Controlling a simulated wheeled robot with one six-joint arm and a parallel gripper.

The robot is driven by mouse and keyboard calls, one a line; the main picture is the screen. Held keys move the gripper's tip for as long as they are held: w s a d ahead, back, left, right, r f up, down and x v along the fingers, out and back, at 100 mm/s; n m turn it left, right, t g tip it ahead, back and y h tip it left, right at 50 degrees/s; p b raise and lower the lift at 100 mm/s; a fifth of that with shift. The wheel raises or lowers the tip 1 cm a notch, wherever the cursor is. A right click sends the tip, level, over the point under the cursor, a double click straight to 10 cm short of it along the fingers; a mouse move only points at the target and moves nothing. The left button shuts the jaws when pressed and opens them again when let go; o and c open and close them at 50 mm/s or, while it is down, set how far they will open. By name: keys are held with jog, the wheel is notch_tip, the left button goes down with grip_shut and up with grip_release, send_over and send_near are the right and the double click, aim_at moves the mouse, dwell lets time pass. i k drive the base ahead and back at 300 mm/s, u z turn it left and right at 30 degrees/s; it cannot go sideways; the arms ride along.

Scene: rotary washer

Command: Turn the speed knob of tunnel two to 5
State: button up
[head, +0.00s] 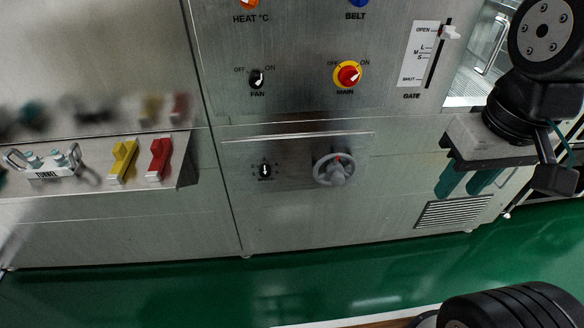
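A small black knob (265,171) with a white pointer mark and tick marks around it sits on the lower steel panel. Its pointer looks roughly downward; the numbers and the label under it are too small to read, so I cannot tell whether it is the speed knob of tunnel two. My gripper (466,182) is at the right, in front of the machine and right of the handwheel. Its two teal fingers stand apart with nothing seen between them.
A grey handwheel (335,169) sticks out right of the knob. Above are the FAN knob (257,79), red MAIN switch (347,75) and GATE slider (450,33). Yellow (123,160) and red (159,158) rockers are left. Green floor (200,290) lies clear in front.

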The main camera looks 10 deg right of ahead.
aim_at(265, 170)
jog(key=z, duration=1.65)
jog(key=k, duration=1.1)
jog(key=u, duration=1.65)
jog(key=i, duration=0.5)
